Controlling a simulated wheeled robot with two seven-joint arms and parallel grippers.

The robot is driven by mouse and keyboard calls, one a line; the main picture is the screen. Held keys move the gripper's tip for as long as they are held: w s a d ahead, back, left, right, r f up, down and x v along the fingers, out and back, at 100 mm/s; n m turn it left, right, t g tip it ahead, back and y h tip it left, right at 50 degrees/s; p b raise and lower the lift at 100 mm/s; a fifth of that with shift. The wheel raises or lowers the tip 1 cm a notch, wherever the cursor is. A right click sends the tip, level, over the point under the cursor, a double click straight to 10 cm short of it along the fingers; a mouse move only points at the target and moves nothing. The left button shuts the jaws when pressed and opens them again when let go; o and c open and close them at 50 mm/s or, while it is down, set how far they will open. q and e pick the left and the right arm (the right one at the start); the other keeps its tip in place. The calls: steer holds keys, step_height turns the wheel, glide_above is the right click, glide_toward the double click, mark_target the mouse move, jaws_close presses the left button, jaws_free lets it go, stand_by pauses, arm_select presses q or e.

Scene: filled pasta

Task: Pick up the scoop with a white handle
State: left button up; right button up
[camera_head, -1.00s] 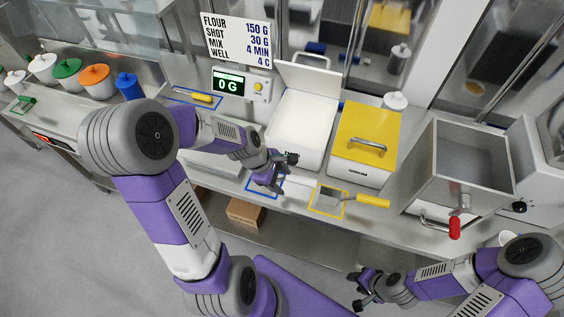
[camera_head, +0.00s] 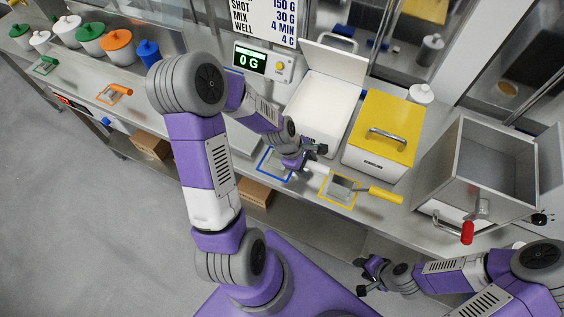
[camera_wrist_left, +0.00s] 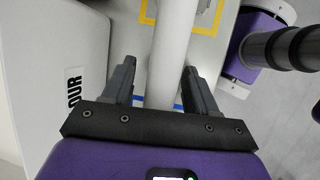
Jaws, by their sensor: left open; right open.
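The scoop's white handle (camera_wrist_left: 172,55) runs between the fingers of my left gripper (camera_wrist_left: 160,82) in the left wrist view. The fingers stand apart on either side of it, and gaps show at both sides. In the head view my left gripper (camera_head: 308,158) is at the blue-outlined spot on the counter, in front of the white bin. The metal scoop (camera_head: 279,164) lies within the blue outline; the gripper hides much of its handle. My right gripper (camera_head: 370,276) is open and empty at lower right, away from the counter.
A yellow-handled scoop (camera_head: 374,193) lies right of the gripper in a yellow outline. Behind stand the open white bin (camera_head: 325,108) and a yellow-lidded bin (camera_head: 383,130). A metal hopper (camera_head: 480,170) with a red-handled crank (camera_head: 467,233) is at right. An orange-handled scoop (camera_head: 121,89) lies at left.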

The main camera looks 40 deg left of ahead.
arm_select(q)
jaws_close()
step_height(320, 180, up, 10)
steer(key=shift+r+p, duration=0.1)
steer(key=shift+p, duration=1)
